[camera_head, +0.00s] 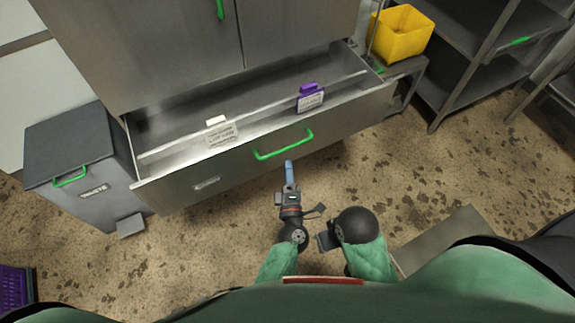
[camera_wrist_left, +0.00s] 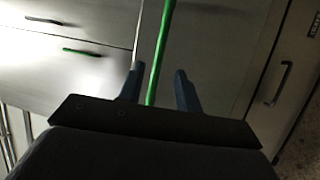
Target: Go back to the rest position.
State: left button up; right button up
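A steel drawer (camera_head: 225,172) is pulled open below a cabinet. Its green bar handle (camera_head: 284,145) is on its front. My left gripper (camera_head: 289,170) is just in front of this handle, its blue fingers pointing toward it. In the left wrist view my left gripper (camera_wrist_left: 158,75) has its two fingers spread apart. A green bar (camera_wrist_left: 161,50) runs between them, with a gap on each side. My right gripper (camera_head: 324,240) is close to my body, right of the left one. Its fingers are too small and dark to read.
The drawer holds a white-topped tag (camera_head: 219,130) and a purple-topped tag (camera_head: 309,97) on a divider. A grey bin (camera_head: 75,150) stands left. A yellow tub (camera_head: 400,33) and metal shelving (camera_head: 475,50) stand right. Speckled floor lies open before the drawer.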

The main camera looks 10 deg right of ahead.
pick_arm(q)
jog(key=shift+r, duration=0.1)
jog(key=s+a+f+m+g, duration=0.1)
jog(key=s+a+m+g, duration=1.7)
jog(key=s+a, duration=0.3)
jog(key=shift+s+a+f, duration=0.25)
jog(key=shift+a+f, duration=0.15)
jog(key=shift+a, duration=0.75)
